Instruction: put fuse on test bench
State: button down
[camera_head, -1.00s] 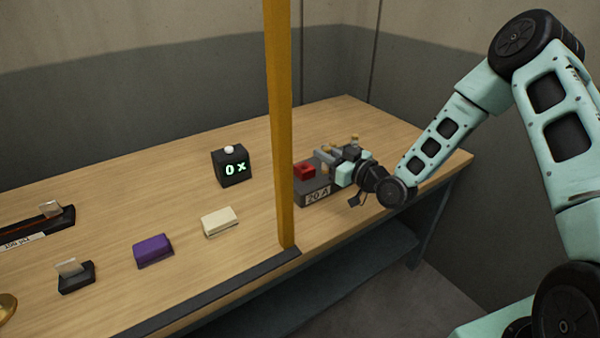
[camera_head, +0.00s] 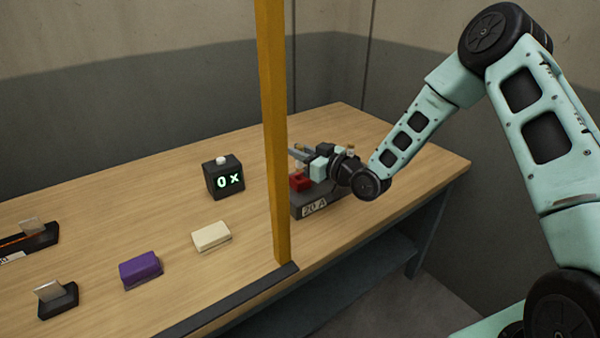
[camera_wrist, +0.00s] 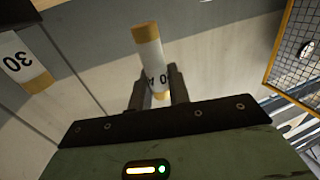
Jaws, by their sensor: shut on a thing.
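My gripper (camera_wrist: 157,92) is shut on a white fuse (camera_wrist: 151,65) with gold end caps. The fuse stands out beyond the fingertips in the wrist view, and its printed mark is only partly readable. In the head view my gripper (camera_head: 302,157) is above the back of a dark grey block (camera_head: 335,203) labelled 20 A, with a red part (camera_head: 299,182) on it. The held fuse is hard to make out there. A second fuse (camera_wrist: 22,60) marked 30 shows at the left of the wrist view. Which object is the test bench, I cannot tell.
A yellow post (camera_head: 273,130) stands at the table's front edge, just left of the block. A yellow-framed mesh (camera_wrist: 285,50) shows in the wrist view.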

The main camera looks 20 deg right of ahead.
aim_at(300, 170)
jog(key=shift+f, duration=2.55)
jog(key=shift+f, duration=0.1)
jog(key=shift+f, duration=0.15)
jog(key=c, duration=1.3)
grip_release()
